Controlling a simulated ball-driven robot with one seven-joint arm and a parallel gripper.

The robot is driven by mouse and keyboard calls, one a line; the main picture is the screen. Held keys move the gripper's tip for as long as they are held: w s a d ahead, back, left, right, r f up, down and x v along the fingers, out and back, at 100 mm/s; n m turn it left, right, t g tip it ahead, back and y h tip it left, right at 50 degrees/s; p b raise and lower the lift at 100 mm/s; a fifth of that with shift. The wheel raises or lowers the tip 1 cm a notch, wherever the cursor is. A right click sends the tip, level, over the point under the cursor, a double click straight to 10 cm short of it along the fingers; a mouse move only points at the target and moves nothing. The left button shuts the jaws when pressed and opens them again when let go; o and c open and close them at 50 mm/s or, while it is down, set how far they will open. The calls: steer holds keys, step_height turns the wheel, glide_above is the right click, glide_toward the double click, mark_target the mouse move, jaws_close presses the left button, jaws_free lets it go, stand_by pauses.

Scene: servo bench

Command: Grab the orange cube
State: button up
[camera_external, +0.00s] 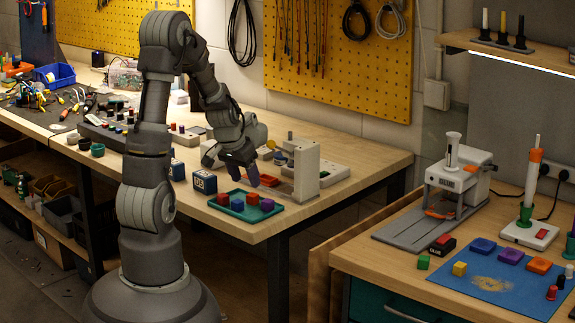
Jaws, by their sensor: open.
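My gripper (240,171) is open, above and behind the green tray (233,213) near the front corner of the left bench. Its fingertips point down, apart from the cubes, and nothing shows held between them. The tray holds a reddish cube (223,199), a second reddish cube (252,198), a blue-purple cube (238,205) and a purple cube (267,204). I cannot tell whether either reddish cube is the orange one. No other clearly orange cube shows on this bench.
A dark blue box (205,182) stands left of the tray, and a white upright block (306,170) stands to its right.

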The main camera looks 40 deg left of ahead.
mark_target(252, 195)
steer(key=b+x, duration=0.3)
steer(key=x, duration=0.3)
steer(key=shift+w+f, duration=0.2)
steer(key=shift+f, duration=0.15)
steer(key=shift+r, duration=0.1)
jaws_close()
